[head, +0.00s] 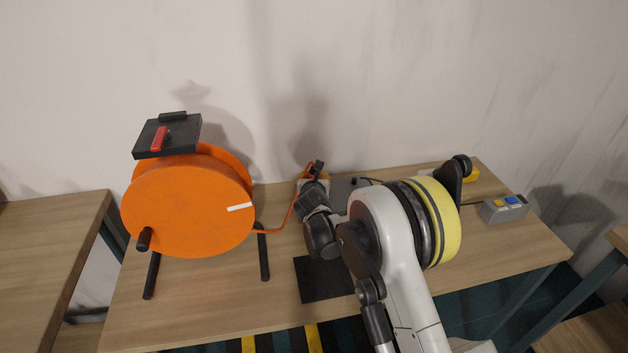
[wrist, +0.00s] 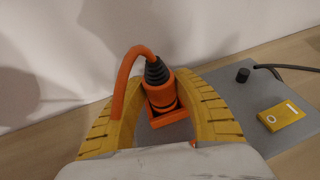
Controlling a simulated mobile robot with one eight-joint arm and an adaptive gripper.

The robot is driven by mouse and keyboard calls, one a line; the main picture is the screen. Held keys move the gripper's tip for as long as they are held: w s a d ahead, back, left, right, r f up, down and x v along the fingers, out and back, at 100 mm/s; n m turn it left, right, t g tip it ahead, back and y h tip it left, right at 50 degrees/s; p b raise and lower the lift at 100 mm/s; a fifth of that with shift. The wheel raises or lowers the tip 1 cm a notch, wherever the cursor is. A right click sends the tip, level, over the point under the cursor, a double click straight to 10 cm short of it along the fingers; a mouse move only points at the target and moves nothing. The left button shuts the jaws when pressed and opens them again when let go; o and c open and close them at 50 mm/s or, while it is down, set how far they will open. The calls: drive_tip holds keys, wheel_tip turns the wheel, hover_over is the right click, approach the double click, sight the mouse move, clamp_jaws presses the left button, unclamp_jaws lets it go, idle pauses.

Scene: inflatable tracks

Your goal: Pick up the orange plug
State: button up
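The orange plug (wrist: 160,89) stands upright in a square orange socket (wrist: 172,118) on a grey plate (wrist: 232,92). It has a black ribbed neck, and an orange cable (wrist: 124,82) arches from its top to the left. My gripper (wrist: 160,82) has its yellow fingers on either side of the plug, apart from each other. A gap shows beside the left finger; I cannot tell whether the right finger touches. In the head view, my wrist and arm hide most of the plug.
A large orange cable reel (head: 188,205) stands left on the wooden table (head: 215,300), its cable running to the plug. A yellow box (wrist: 281,115) and a black knob (wrist: 243,75) sit right of the plug. A grey button box (head: 505,208) is far right. A wall stands behind.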

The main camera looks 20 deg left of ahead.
drive_tip(key=shift+c, duration=1)
